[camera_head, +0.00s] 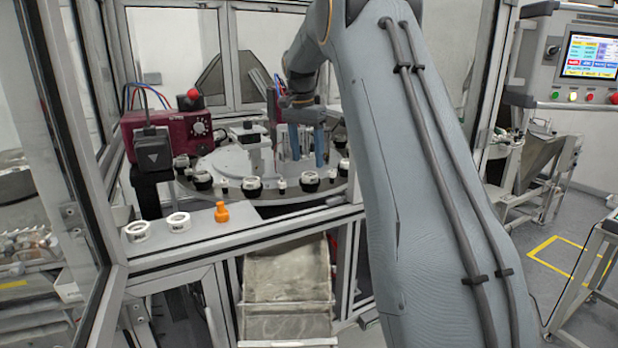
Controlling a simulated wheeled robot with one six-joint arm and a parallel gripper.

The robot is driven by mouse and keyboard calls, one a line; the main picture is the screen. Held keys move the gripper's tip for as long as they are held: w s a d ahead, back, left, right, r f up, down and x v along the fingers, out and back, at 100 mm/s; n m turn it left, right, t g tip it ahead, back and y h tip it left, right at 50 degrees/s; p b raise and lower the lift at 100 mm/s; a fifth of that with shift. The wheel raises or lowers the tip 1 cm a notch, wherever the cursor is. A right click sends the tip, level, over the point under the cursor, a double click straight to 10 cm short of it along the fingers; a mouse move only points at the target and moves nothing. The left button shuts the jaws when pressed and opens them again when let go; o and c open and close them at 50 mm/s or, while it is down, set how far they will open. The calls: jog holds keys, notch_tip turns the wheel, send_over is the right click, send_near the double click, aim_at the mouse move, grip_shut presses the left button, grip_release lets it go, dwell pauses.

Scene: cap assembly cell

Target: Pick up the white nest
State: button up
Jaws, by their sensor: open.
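Two white ring-shaped parts lie flat on the grey front ledge, one at the left (137,231) and one just right of it (178,222); either could be the white nest. Both have dark markings on their sides. More white round pieces, seated on dark holders, stand around the rotary table, such as one at its front edge (252,187). My gripper (308,158) points down over the right part of the rotary table. Its two blue-grey fingers are apart, with no object visible between them. It is well right of and behind the two rings on the ledge.
An orange knob-like piece (221,212) stands on the ledge right of the rings. A dark red box (180,130) is behind the ledge at left. The round table (225,162) fills the cell's middle. Metal frame posts bound the opening. The ledge's right part is clear.

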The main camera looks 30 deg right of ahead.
aim_at(310, 176)
jog(key=shift+d+f+p, duration=0.2)
jog(key=shift+f+p, duration=0.6)
jog(key=shift+f, duration=0.45)
jog(key=shift+d+f+p, duration=0.2)
jog(key=shift+f+p, duration=0.6)
jog(key=shift+f, duration=0.45)
jog(key=shift+w, duration=0.1)
jog(key=c, duration=1.2)
jog(key=shift+o, duration=0.2)
